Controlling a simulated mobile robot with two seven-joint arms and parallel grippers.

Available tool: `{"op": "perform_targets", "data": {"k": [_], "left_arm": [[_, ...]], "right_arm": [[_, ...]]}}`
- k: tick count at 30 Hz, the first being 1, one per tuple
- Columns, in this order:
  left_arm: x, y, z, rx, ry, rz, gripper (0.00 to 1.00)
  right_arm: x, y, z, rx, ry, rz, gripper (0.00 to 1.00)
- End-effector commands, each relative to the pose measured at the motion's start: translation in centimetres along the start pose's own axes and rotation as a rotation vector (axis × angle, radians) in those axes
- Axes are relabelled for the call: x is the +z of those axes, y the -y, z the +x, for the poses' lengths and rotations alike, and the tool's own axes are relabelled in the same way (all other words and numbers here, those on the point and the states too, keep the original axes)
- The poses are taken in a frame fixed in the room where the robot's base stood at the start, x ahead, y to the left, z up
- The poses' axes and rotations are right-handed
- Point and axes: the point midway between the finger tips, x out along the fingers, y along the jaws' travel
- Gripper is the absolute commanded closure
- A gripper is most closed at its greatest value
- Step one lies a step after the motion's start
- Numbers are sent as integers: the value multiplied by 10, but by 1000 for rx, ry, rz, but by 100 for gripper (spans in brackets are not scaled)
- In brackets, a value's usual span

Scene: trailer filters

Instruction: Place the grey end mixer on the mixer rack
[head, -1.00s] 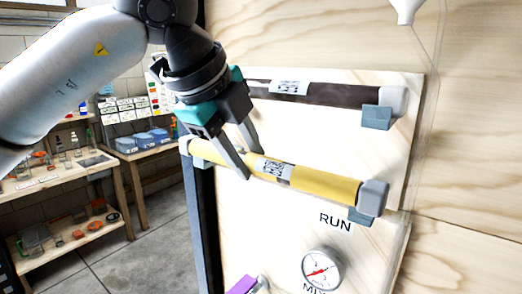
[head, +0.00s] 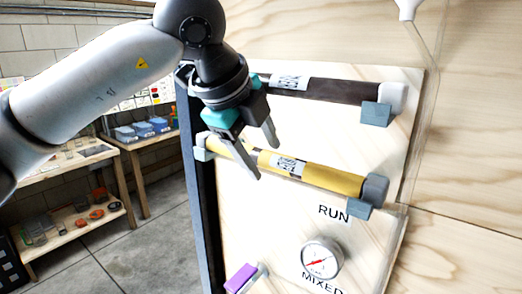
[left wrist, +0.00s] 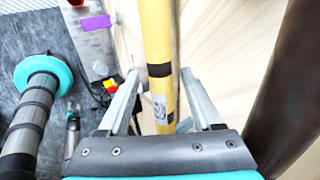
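The yellow mixer tube (head: 325,180) has a black-and-white label and a dark grey end cap (head: 375,189) at its right. It lies slightly tilted across the mixer rack's blue-grey holders, the right holder (head: 358,209) and the left one (head: 201,152), and appears to rest in both. My left gripper (head: 266,161) is open, with one finger on each side of the tube. In the left wrist view the tube (left wrist: 156,40) runs between the two spread fingers (left wrist: 160,80), with a gap visible on both sides. My right gripper is not in view.
A dark brown tube (head: 335,90) with a pale end cap sits in holders above. Below are a pressure gauge (head: 321,259) and a purple part (head: 241,278). A wooden workbench (head: 60,180) stands at the left, with bare floor in front of it.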

Motion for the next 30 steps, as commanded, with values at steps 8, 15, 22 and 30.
{"op": "perform_targets", "data": {"k": [8,15,22,30], "left_arm": [[0,1,-1,0,0,0,34],[0,1,-34,-6,1,0,34],[0,1,-85,-5,1,0,34],[0,1,-118,-1,1,0,34]], "right_arm": [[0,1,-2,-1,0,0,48],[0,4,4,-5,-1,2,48],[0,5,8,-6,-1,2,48],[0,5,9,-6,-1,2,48]]}}
